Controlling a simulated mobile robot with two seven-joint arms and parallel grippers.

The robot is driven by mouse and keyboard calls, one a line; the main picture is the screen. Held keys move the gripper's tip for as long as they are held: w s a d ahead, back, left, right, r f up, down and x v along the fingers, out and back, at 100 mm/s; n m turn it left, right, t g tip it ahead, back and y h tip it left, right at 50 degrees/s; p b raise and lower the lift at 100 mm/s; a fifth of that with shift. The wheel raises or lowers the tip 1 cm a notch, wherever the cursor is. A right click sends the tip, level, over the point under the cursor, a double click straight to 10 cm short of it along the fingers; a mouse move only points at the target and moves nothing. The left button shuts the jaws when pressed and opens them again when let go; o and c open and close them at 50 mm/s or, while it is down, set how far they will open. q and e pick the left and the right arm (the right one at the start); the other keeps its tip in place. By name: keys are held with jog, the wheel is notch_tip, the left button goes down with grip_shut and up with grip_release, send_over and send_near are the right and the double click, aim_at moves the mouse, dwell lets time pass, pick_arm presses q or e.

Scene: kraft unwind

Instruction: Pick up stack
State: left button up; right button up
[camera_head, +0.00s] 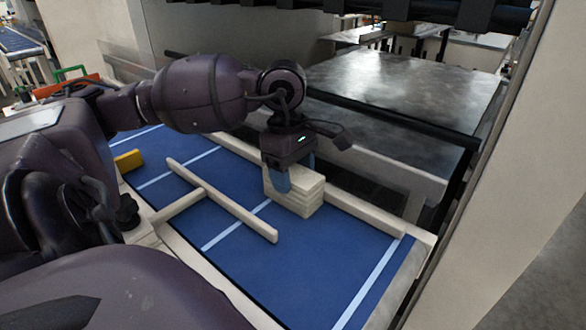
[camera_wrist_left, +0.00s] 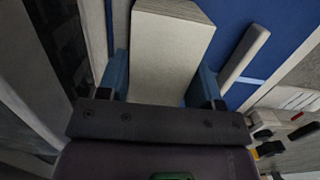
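A stack of pale, flat boards (camera_head: 303,192) stands on the blue belt by its far rail. My left gripper (camera_head: 289,180) points down over the stack, with a blue finger in front of its near side. In the left wrist view the stack (camera_wrist_left: 168,50) fills the space between the two blue fingers of my left gripper (camera_wrist_left: 161,82). I see no clear gap on either side, but cannot tell whether the fingers press on it. The stack seems to rest on the belt; its underside is hidden. My right gripper is not in view.
A pale T-shaped divider (camera_head: 222,202) lies on the blue belt (camera_head: 310,265) left of the stack. A yellow block (camera_head: 128,161) is at the belt's left end. A grey metal table (camera_head: 405,85) stands behind the far rail. The belt right of the stack is clear.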

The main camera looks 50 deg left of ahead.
aim_at(293, 171)
pick_arm(q)
jog(key=shift+c, duration=1)
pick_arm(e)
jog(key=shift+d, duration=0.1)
pick_arm(q)
jog(key=shift+r, duration=0.1)
notch_tip(293, 171, up, 20)
jog(key=shift+f+p, duration=0.25)
jog(key=shift+p, duration=0.05)
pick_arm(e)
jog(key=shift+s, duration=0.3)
pick_arm(q)
jog(key=shift+f+b, duration=0.75)
jog(key=shift+f, duration=0.45)
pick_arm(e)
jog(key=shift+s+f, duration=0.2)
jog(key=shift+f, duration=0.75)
pick_arm(q)
jog(key=shift+f+b, duration=0.35)
jog(key=shift+f, duration=0.45)
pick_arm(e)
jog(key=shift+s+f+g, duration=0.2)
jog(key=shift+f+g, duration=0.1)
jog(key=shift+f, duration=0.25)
